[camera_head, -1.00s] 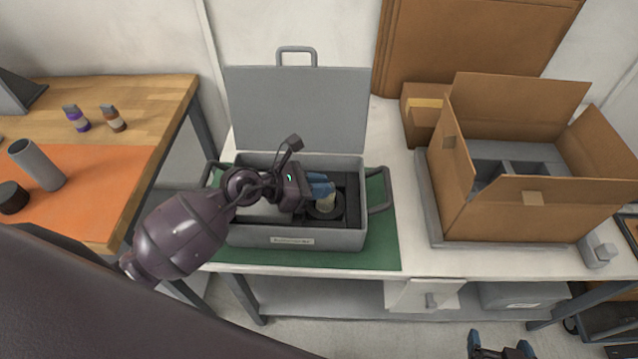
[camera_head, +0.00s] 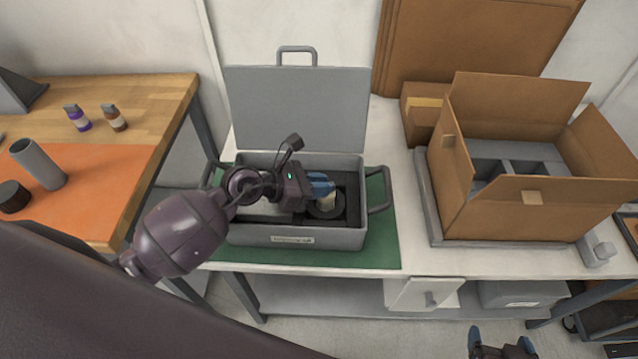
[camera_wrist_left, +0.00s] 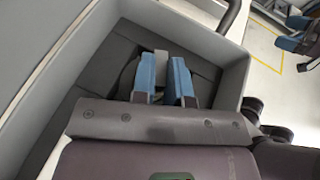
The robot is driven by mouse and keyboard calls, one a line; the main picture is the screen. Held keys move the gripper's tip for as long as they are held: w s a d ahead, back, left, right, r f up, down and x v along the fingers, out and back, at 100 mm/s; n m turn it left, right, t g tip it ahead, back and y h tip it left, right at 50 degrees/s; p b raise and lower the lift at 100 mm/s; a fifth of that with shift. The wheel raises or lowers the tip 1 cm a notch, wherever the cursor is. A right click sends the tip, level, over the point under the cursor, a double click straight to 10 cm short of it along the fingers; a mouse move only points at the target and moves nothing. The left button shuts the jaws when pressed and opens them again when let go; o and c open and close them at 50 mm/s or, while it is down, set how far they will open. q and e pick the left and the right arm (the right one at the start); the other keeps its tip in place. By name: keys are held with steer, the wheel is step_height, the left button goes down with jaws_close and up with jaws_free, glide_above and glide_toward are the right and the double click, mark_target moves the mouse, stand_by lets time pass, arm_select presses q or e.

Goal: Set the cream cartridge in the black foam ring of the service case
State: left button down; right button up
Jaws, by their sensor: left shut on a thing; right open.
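The grey service case (camera_head: 290,237) stands open with its lid up. My left gripper (camera_head: 321,188) is inside it, over the right part, with its blue fingers shut on the cream cartridge (camera_head: 328,202). The cartridge's lower part shows just below the fingertips, at the black foam ring (camera_head: 327,213). I cannot tell how deep it sits in the ring. In the left wrist view the fingers (camera_wrist_left: 163,80) stand on both sides of the cartridge (camera_wrist_left: 160,68), and the dark foam lies around them. My right gripper (camera_head: 502,346) is open and empty at the bottom edge.
The case stands on a green mat (camera_head: 385,240) on a white bench. An open cardboard box (camera_head: 530,215) stands to its right. At left, a wooden table bears an orange mat (camera_head: 90,205), a grey tube (camera_head: 40,165), a dark round piece (camera_head: 12,196) and two small bottles (camera_head: 95,118).

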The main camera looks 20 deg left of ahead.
steer(key=shift+s, duration=0.3)
steer(key=shift+s+f, duration=0.2)
steer(key=shift+s, duration=0.05)
arm_select(q)
steer(key=shift+f, duration=0.35)
arm_select(e)
steer(key=shift+w, duration=0.5)
arm_select(q)
steer(key=shift+f, duration=0.1)
arm_select(e)
steer(key=shift+f, duration=0.1)
